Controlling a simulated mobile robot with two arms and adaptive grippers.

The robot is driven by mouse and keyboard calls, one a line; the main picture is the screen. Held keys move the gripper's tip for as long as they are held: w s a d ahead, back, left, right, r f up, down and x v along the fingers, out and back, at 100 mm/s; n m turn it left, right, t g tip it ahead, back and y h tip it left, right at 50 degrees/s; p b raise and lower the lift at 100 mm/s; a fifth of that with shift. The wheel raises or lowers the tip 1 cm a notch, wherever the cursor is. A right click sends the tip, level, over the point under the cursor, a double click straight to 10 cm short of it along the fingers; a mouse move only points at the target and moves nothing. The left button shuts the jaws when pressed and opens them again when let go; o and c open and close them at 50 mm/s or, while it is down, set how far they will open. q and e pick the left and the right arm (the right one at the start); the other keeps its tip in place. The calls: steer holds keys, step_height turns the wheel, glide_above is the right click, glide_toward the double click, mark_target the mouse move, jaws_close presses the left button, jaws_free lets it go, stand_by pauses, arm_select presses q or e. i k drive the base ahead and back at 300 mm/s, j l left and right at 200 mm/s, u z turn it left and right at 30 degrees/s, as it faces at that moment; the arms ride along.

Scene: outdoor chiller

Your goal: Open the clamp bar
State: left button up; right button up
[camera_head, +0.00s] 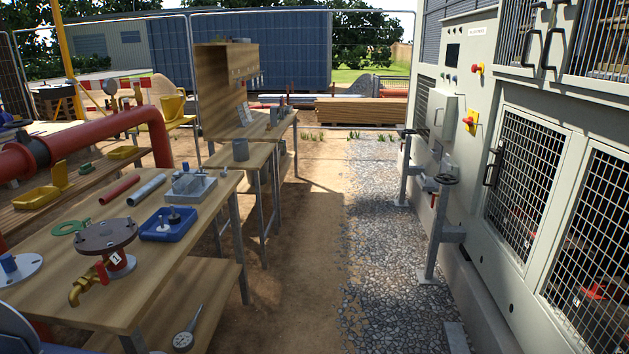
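No part is plainly recognisable as the clamp bar from here. Two grey posts stand on the gravel before the cabinet at right: a nearer post (436,235) and a farther post (405,170). Neither of my grippers is in view.
A wooden workbench (70,290) at left holds a flanged valve (106,236), a blue tray (168,224) and a grey box (190,187). A pale cabinet (480,125) with mesh doors lines the right. The dirt and gravel path (375,270) between is clear.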

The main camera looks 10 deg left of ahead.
mark_target(194, 172)
steer(key=i+j+u, duration=0.35)
steer(key=i, duration=0.6)
steer(key=i+l+u, duration=0.15)
steer(key=i+u, duration=0.2)
steer(key=i, duration=0.65)
steer(key=i+z, duration=0.1)
steer(key=z, duration=0.25)
